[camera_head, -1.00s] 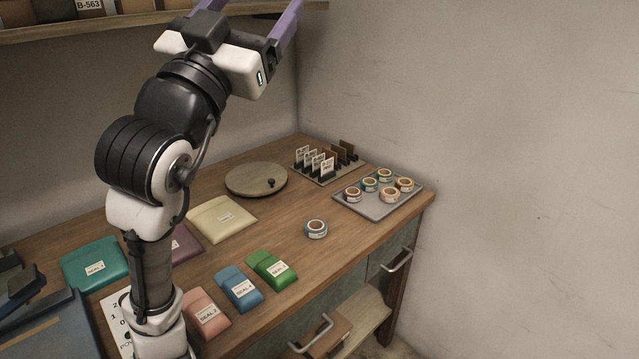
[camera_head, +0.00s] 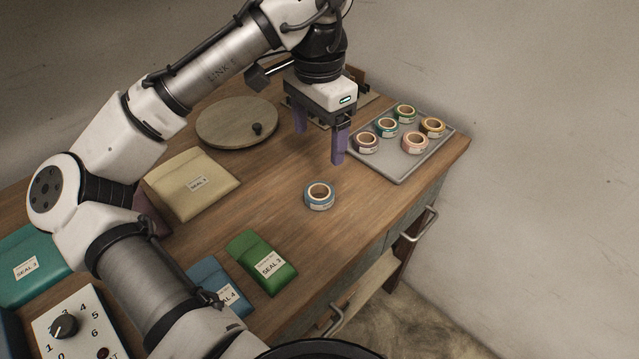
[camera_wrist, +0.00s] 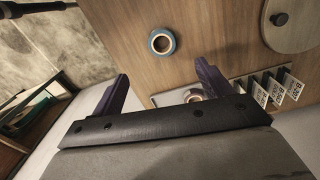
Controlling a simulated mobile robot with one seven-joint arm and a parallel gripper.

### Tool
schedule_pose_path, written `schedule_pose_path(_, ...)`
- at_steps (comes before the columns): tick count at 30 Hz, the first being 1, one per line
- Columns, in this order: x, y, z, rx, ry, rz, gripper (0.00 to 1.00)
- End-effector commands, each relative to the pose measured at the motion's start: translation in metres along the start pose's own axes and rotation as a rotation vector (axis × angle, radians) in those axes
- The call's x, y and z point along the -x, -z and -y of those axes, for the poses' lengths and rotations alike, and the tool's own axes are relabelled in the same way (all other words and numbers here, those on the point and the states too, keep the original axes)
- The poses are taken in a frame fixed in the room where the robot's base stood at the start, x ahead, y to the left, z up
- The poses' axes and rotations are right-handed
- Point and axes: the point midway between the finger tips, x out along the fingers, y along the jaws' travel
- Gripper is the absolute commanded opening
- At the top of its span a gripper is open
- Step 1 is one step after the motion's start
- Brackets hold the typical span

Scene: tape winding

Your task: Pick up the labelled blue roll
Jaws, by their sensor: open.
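The blue roll (camera_head: 319,197) lies flat on the wooden table, apart from the tray, with a pale label on its side. In the wrist view the blue roll (camera_wrist: 161,42) shows beyond the finger tips, near the top. My gripper (camera_head: 319,145) is open and empty, fingers pointing down, above the table and behind the roll, between the round board and the tray. The two purple fingers also show in the wrist view (camera_wrist: 162,78), spread wide with nothing between them touching.
A grey tray (camera_head: 408,164) with several tape rolls stands at the right. A round wooden board (camera_head: 237,123) with a knob lies at the left. A cream pouch (camera_head: 192,184) and a green pouch (camera_head: 262,263) lie nearer. The table around the blue roll is clear.

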Motion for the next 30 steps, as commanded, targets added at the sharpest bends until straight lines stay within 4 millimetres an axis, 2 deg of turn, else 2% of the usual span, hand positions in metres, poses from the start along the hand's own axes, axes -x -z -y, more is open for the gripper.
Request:
schedule_pose_path(12,-0.072,0.0,0.0,0.0,-0.003,0.0,0.78)
schedule_pose_path(20,-0.091,0.002,0.001,0.001,0.0,0.001,0.78)
schedule_pose_path(27,-0.126,0.006,0.004,0.001,-0.001,0.0,0.78)
schedule_pose_path(30,-0.133,0.007,0.004,0.0,-0.001,-0.001,0.78)
